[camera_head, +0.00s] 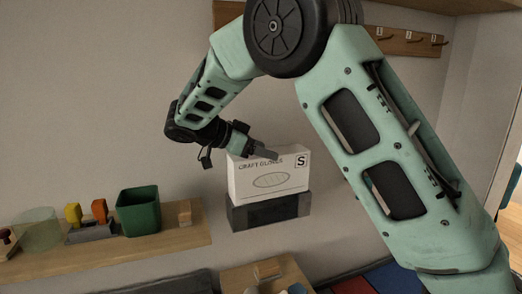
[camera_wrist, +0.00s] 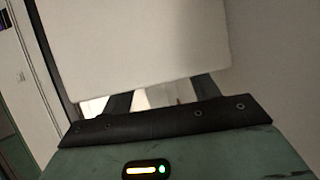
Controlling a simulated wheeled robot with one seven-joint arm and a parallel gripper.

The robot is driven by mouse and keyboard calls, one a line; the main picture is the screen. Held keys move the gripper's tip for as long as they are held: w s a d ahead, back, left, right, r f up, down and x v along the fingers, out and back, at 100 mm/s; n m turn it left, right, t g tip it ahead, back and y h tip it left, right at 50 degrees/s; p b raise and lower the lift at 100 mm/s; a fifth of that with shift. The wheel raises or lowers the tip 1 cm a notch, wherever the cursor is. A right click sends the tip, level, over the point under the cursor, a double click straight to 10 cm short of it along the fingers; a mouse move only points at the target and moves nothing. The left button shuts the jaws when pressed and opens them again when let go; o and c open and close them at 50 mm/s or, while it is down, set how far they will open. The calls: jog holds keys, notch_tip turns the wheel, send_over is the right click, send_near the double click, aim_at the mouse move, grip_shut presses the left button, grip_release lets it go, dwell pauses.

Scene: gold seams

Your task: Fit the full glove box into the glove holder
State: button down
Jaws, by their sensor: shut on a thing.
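The full glove box (camera_head: 271,179) is white, with "CRAFT GLOVES" and an "S" printed on its front and an oval opening below. My gripper (camera_head: 262,154) is shut on its top edge from above. The dark glove holder (camera_head: 270,211) is on the wall directly under the box. The lower end of the box meets the holder's top edge in the head view; I cannot tell how deep it sits inside. In the wrist view the glove box (camera_wrist: 145,45) fills the upper middle as a pale panel, and the holder cannot be made out.
A wooden shelf (camera_head: 105,249) at the left carries a green bin (camera_head: 138,211), a glass jar (camera_head: 38,230), stamps and a wooden block (camera_head: 184,212). A hook rail (camera_head: 408,41) is at the upper right. A wooden surface with small items is below the holder.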

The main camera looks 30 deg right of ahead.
jog(key=shift+r, duration=0.2)
jog(key=shift+r+p, duration=0.75)
jog(key=shift+r, duration=1.6)
